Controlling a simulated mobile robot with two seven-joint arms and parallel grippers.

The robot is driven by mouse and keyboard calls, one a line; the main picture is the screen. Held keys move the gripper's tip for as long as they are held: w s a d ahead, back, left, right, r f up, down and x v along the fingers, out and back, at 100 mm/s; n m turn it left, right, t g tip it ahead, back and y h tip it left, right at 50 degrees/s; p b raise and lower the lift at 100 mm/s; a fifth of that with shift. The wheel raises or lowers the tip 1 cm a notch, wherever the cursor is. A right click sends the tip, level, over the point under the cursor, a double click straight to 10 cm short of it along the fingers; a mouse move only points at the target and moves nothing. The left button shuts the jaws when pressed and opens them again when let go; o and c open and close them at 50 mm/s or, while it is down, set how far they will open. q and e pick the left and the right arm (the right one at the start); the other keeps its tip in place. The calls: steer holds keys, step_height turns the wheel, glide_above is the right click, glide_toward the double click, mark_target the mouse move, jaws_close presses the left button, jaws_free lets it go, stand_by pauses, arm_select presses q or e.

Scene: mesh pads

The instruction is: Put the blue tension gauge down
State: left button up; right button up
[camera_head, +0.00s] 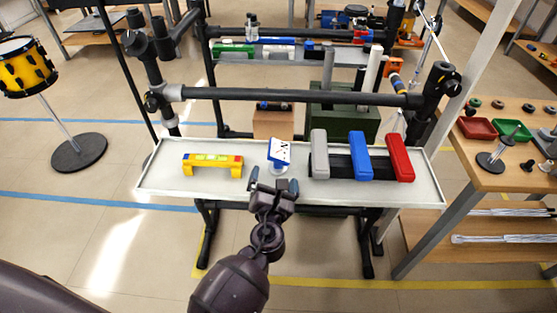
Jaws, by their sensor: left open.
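The blue tension gauge (280,152) has a blue body with a white face and a pale round base. It appears to stand on the white tray table (160,182), slightly tilted, between a yellow piece and a row of blocks. My left gripper (273,182) is open at the near side of the gauge, its fingers apart near the gauge's base. I cannot tell whether a finger touches the gauge. My right gripper is out of view.
A yellow bridge-shaped piece (212,162) lies left of the gauge. Grey (320,152), blue (360,155) and red (400,156) blocks stand on a black holder to the right. A black rail (290,95) crosses above the tray's back. The tray's left end is clear.

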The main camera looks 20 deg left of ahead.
mark_target(278, 163)
arm_select(q)
steer(key=x, duration=0.4)
steer(key=shift+w+a, duration=0.1)
steer(key=shift+w, duration=0.3)
steer(key=x, duration=0.1)
steer(key=b+x, duration=0.1)
steer(key=x, duration=0.2)
steer(key=shift+w+d+f, duration=0.15)
steer(key=shift+d+f, duration=0.05)
steer(key=shift+d, duration=0.1)
steer(key=shift+w+a+r, duration=0.1)
steer(key=shift+w+a, duration=0.1)
steer(key=shift+w, duration=0.3)
steer(key=shift+c, duration=0.2)
steer(key=shift+r, duration=0.1)
steer(key=c, duration=1.4)
